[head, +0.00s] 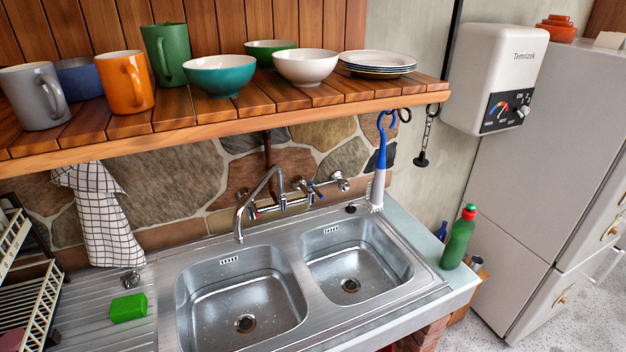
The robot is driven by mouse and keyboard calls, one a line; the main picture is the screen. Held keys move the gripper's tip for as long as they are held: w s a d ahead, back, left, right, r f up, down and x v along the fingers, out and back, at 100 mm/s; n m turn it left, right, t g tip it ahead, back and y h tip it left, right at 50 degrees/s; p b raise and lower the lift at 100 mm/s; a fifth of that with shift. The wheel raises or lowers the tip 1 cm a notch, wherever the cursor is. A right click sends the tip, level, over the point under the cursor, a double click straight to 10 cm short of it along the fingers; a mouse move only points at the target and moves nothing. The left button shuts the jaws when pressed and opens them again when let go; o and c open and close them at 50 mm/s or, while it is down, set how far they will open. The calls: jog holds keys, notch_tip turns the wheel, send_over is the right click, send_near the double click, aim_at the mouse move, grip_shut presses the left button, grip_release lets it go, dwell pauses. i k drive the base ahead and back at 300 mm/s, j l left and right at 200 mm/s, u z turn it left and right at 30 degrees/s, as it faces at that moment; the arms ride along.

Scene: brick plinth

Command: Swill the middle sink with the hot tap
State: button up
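Two steel basins sit side by side in the counter: a left basin (243,297) and a right basin (352,262). I see no third basin, so I cannot tell which is the middle sink. Both basins look empty, with an open drain and droplets or specks on the steel. A chrome mixer tap (281,203) is on the stone wall behind them. Its curved spout (261,196) reaches over the back of the left basin, with no water visible. A red mark (254,211) shows at its left handle and blue (318,193) at its right. My gripper is not in view.
A wooden shelf (200,126) with mugs, bowls and plates overhangs the back. A brush (379,165) and a plug on a chain (424,143) hang from it. A green sponge (128,307), dish rack (27,290), green bottle (459,239) and white heater (497,75) surround the sinks.

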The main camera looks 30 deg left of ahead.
aim_at(252, 205)
jog(key=u, duration=1.75)
